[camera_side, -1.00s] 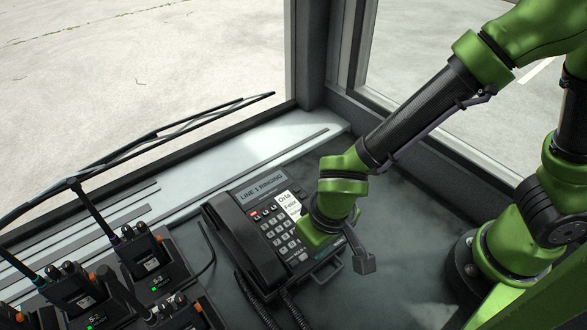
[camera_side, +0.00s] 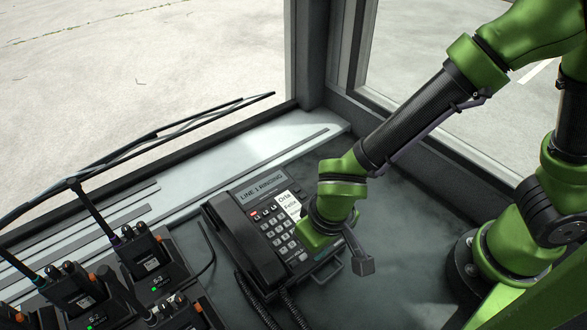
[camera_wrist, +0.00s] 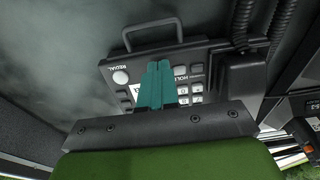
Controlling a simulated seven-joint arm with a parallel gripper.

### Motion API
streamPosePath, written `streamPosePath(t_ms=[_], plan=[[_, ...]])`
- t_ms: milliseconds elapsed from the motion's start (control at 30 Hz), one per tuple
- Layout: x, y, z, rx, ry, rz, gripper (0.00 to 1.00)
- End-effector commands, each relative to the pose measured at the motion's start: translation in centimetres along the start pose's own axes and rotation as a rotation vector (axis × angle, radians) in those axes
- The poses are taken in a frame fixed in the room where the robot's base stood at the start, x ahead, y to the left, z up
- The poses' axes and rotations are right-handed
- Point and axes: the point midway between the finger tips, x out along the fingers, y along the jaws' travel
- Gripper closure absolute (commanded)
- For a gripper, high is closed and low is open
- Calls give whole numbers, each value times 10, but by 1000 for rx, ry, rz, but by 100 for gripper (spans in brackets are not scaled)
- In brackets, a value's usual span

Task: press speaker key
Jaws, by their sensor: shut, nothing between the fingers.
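The black desk phone (camera_side: 262,234) lies on the dash with its handset (camera_side: 245,240) along the left side. Its display (camera_side: 262,187) shows text, and a white name card (camera_side: 287,203) sits by the keypad (camera_side: 278,228). My gripper is over the phone's lower right keys; the green wrist hides its fingers in the side view. In the wrist view, the shut teal fingers (camera_wrist: 158,66) are over the keys, beside "HOLD" lettering, with a round key (camera_wrist: 120,77) by "REDIAL" to their left. I cannot read a speaker label or tell whether the tips touch a key.
Several handheld radios (camera_side: 147,255) with antennas stand in chargers at the lower left. Coiled cords (camera_side: 268,308) hang from the phone's near edge, and a handle (camera_side: 330,270) sticks out there. The dash right of the phone (camera_side: 405,255) is clear.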

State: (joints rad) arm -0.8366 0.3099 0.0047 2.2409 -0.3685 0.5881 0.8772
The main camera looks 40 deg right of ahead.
Motion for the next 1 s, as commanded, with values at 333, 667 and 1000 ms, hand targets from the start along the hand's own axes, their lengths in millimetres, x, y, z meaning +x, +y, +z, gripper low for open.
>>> streamPosePath(t_ms=[333,667,1000], plan=[[-3,0,0,0,2,-1,100],[-30,0,0,0,2,-2,100],[-55,0,0,1,1,-1,100]])
